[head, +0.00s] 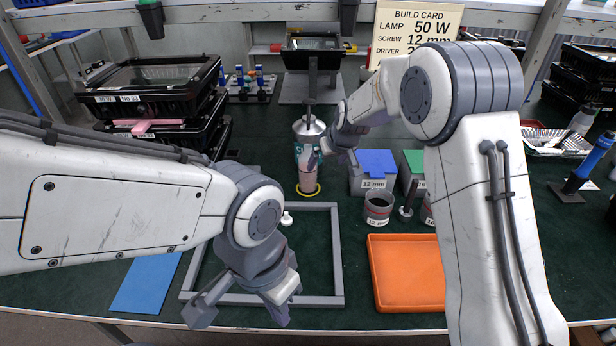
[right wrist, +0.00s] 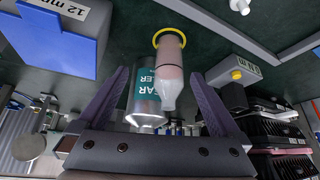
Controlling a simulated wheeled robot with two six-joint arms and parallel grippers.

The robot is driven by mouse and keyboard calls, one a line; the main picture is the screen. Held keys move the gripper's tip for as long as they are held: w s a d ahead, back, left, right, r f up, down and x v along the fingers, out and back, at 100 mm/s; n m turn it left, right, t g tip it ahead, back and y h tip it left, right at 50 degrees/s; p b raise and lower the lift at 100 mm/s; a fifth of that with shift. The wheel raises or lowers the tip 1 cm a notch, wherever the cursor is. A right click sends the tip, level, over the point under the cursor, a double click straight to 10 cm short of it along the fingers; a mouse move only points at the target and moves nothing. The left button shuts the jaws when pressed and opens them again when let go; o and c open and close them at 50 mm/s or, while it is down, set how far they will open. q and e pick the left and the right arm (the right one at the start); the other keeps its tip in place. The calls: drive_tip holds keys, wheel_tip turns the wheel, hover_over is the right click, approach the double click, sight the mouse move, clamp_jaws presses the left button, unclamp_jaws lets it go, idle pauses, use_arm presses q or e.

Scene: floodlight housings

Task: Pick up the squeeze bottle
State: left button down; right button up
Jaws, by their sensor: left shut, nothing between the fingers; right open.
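The squeeze bottle (head: 307,175) is pinkish with a pale tapered nozzle. It stands upright in a yellow ring (head: 308,190) near the middle of the bench. My right gripper (head: 318,152) reaches it from the right and partly covers its top in the head view. In the right wrist view, the bottle (right wrist: 170,62) points its nozzle toward the open fingers (right wrist: 158,75), one on each side of it in the picture. I cannot tell whether they touch it. My left gripper (head: 203,310) is shut and empty, low over the grey frame's front.
A metal can with a teal label (right wrist: 143,100) stands close behind the bottle; its top (head: 308,127) shows in the head view. The grey frame (head: 338,255) is in front.

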drive_tip(key=shift+n, duration=0.3)
drive_tip(key=shift+w+a+f+p, duration=0.35)
drive_tip(key=shift+w+a+f, duration=0.5)
drive_tip(key=shift+w+f, duration=0.5)
drive_tip(key=shift+w+a+f+p, duration=0.3)
drive_tip(key=shift+w+a+f, duration=0.7)
drive_tip(key=shift+f, duration=0.7)
drive_tip(key=shift+w+a+f+p, duration=0.35)
drive_tip(key=shift+w+a+f, duration=0.35)
drive_tip(key=shift+w+f, duration=0.7)
drive_tip(key=shift+s+f, duration=0.1)
drive_tip(key=shift+c, duration=0.3)
clamp_jaws()
